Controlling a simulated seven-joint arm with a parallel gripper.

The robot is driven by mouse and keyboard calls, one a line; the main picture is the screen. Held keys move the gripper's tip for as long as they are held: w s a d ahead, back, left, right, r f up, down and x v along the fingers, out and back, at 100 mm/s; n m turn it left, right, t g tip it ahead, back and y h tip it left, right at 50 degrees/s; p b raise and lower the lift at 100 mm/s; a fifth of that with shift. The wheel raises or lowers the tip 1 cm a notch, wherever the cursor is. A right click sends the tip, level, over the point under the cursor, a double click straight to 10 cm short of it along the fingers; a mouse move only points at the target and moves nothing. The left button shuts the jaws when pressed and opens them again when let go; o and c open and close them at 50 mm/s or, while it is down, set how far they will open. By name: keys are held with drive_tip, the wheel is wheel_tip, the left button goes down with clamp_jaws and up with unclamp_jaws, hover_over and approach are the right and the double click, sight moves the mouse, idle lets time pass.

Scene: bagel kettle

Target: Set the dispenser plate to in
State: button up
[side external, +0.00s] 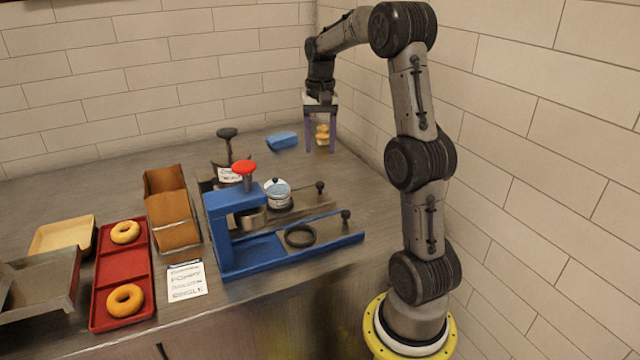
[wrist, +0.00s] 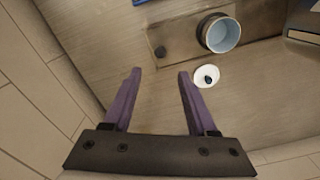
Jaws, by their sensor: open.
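My gripper (side external: 319,151) is open, fingers pointing down, above the back right of the counter. A flat brownish metal plate with a dark upright knob (side external: 320,187) lies behind the blue press; this seems to be the dispenser plate. The knob also shows in the wrist view (wrist: 160,52), ahead of my fingers (wrist: 158,72) and apart from them. A white canister with a blue inside (wrist: 222,34) stands on this plate; in the side view the canister (side external: 278,198) is behind the press. A white lid with a black knob (wrist: 206,77) shows beside the canister.
The blue press (side external: 240,261) with a red knob (side external: 244,167) stands in front, with a dark ring (side external: 300,236) on its slide. A blue block (side external: 282,140) and small yellowish object (side external: 322,134) are at the back. A red tray (side external: 124,268) with two bagels is left.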

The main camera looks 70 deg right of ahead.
sight(319, 183)
wheel_tip(319, 183, down, 12)
drive_tip(key=shift+a+f, duration=0.1)
idle(0.5)
clamp_jaws()
drive_tip(key=shift+w, duration=0.1)
idle(1.1)
